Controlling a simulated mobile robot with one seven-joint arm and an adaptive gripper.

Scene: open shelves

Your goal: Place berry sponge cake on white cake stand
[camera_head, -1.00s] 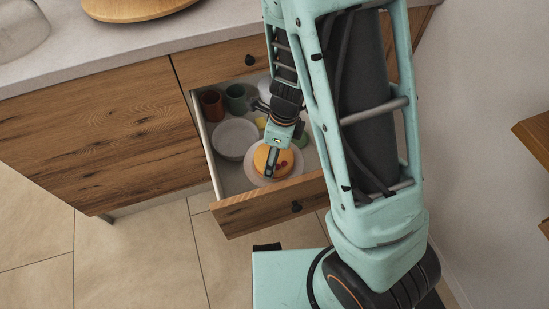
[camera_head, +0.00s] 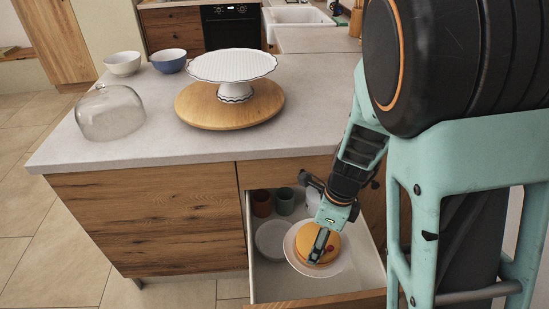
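The berry sponge cake (camera_head: 304,242), round and golden, is in the open drawer, on or just above a white plate (camera_head: 343,262). My gripper (camera_head: 319,246) points down at the cake and covers part of its top. Whether its fingers are open or closed on the cake cannot be made out. The white cake stand (camera_head: 232,66), with a dark scalloped rim, stands upright and empty on a round wooden board (camera_head: 200,113) on the counter.
A clear glass dome (camera_head: 110,113) sits left of the board. A white bowl (camera_head: 123,63) and a blue bowl (camera_head: 168,61) stand behind. The drawer (camera_head: 270,293) also holds a brown cup (camera_head: 261,204), a green cup (camera_head: 284,201) and a white bowl (camera_head: 270,240).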

